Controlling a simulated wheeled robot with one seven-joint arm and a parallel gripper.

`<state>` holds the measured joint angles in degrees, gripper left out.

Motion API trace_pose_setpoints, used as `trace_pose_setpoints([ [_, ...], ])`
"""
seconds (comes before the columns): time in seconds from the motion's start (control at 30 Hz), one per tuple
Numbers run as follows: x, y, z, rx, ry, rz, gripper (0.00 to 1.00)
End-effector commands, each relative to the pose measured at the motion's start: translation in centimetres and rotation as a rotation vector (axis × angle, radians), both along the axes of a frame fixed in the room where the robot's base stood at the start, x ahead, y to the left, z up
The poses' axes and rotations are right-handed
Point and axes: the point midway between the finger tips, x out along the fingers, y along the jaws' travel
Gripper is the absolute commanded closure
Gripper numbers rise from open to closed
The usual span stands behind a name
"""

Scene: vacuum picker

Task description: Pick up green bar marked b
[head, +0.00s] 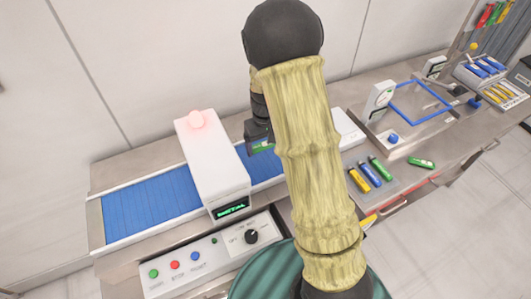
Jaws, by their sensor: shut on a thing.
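My gripper (258,138) shows behind my arm, beside the white scanner box and above the blue conveyor. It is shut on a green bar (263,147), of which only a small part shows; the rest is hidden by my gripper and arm. I cannot read a letter on it. Another green bar (381,168) lies on the counter at the right, beside a blue bar (369,174) and a yellow bar (359,181). A further green bar (421,162) lies apart, to their right. Their marks are too small to read.
The blue conveyor (150,208) runs through the white scanner box (212,165), which has a glowing red lamp on top. A control panel (215,255) with buttons and a knob is in front. A blue square frame (420,102) and trays of bars stand at the back right.

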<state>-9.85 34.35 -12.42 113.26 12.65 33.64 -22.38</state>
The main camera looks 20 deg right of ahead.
Motion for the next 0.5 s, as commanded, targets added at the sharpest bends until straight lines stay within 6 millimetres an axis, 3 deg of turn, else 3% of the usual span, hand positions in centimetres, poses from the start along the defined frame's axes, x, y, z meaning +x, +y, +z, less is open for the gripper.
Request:
trace_pose_setpoints([
  [0.2, 0.1, 0.0, 3.5, 0.001, -0.005, 0.0, 0.39],
  [0.5, 0.0, -0.2, 4.5, 0.0, 0.001, -0.005, 0.39],
])
